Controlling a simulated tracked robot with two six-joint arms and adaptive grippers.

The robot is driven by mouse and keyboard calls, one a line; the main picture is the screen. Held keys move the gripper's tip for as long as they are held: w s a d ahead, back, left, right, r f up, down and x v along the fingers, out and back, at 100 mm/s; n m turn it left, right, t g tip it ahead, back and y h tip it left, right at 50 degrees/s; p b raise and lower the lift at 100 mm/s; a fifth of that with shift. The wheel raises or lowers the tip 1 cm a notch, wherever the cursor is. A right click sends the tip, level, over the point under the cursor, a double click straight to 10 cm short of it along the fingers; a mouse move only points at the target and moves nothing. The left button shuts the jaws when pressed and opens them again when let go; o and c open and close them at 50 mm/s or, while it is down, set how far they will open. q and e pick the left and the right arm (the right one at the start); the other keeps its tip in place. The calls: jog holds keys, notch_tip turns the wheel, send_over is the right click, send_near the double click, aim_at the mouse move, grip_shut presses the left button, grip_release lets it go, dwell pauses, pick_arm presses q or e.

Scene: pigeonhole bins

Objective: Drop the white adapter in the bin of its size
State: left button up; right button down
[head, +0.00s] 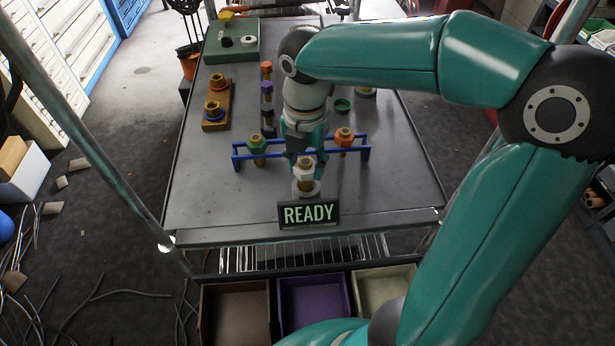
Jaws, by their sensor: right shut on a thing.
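The white adapter (305,168), a white hex collar on a brass body, is near the front middle of the grey table. My right gripper (304,153) points down at it and is shut on it. The adapter stands upright over a round white base (306,188); I cannot tell whether they touch. Three open bins sit below the table's front edge: a brown bin (235,284), a purple bin (314,281) and a pale cream bin (384,271). My left gripper is out of view.
A blue rack (238,157) holds a green-collared fitting (257,143) and an orange-collared one (344,137) on either side of my gripper. A READY sign (308,214) stands in front. A wooden block (216,124) with fittings is at left. The table's front left is clear.

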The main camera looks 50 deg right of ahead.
aim_at(306, 165)
jog(key=shift+r+p, duration=2.45)
jog(key=shift+r, duration=0.5)
jog(key=shift+f, duration=0.1)
